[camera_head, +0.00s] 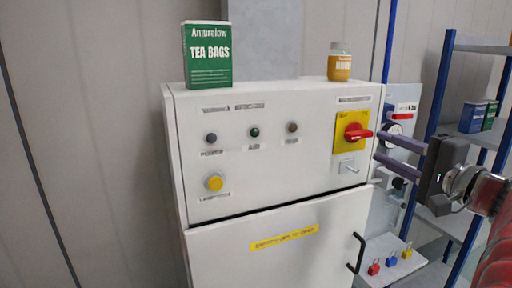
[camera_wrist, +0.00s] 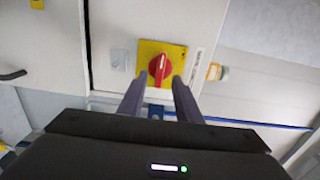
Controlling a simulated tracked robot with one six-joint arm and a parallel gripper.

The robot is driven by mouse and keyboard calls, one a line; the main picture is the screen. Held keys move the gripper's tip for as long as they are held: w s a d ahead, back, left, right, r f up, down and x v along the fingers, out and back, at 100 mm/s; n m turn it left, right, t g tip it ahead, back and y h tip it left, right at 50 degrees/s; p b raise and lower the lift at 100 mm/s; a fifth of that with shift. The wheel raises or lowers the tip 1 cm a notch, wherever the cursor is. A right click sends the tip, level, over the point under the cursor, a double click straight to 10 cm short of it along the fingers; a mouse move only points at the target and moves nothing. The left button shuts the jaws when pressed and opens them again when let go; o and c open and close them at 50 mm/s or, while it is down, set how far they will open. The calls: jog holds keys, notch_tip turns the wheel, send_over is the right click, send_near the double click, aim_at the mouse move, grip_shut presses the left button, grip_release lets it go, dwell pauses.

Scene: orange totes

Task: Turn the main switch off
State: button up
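The main switch is a red rotary handle (camera_head: 357,133) on a yellow plate (camera_head: 343,146), at the upper right of the white cabinet's front. In the head view its handle lies roughly sideways, pointing right. The wrist view also shows the red handle (camera_wrist: 159,68), upright in that picture, on the yellow plate (camera_wrist: 146,48). My gripper (camera_head: 377,147) is to the right of the switch, its two fingers apart and empty. In the wrist view the handle lies just beyond and between the fingertips (camera_wrist: 159,80). I see no contact.
The white cabinet (camera_head: 230,175) carries a green tea box (camera_head: 207,55) and an orange-labelled jar (camera_head: 340,63) on top. Small lamps and a yellow button (camera_head: 214,183) are on its front. A black door handle (camera_head: 356,253) sticks out below. A blue-posted shelf (camera_head: 437,105) stands at right.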

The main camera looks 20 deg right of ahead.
jog(key=s, duration=0.7)
dwell(0.4)
jog(key=w+a+f+n+g, duration=0.35)
jog(key=a+f+g, duration=0.3)
jog(key=f, duration=0.65)
jog(key=w+a+f+n+g, duration=0.35)
jog(key=a+f+g, duration=0.35)
jog(key=f, duration=0.5)
jog(key=s+a+n, duration=0.2)
jog(key=a+n, duration=0.1)
jog(key=a, duration=0.2)
jog(key=s+a+f+n, duration=0.1)
jog(key=s+a+n, duration=0.2)
jog(key=a, duration=0.3)
jog(key=s+a+f+n+t, duration=0.1)
jog(key=s+a+n, duration=0.2)
jog(key=a, duration=0.3)
jog(key=shift+a+n+h, duration=0.2)
jog(key=shift+n+h, duration=0.1)
jog(key=shift+n, duration=0.4)
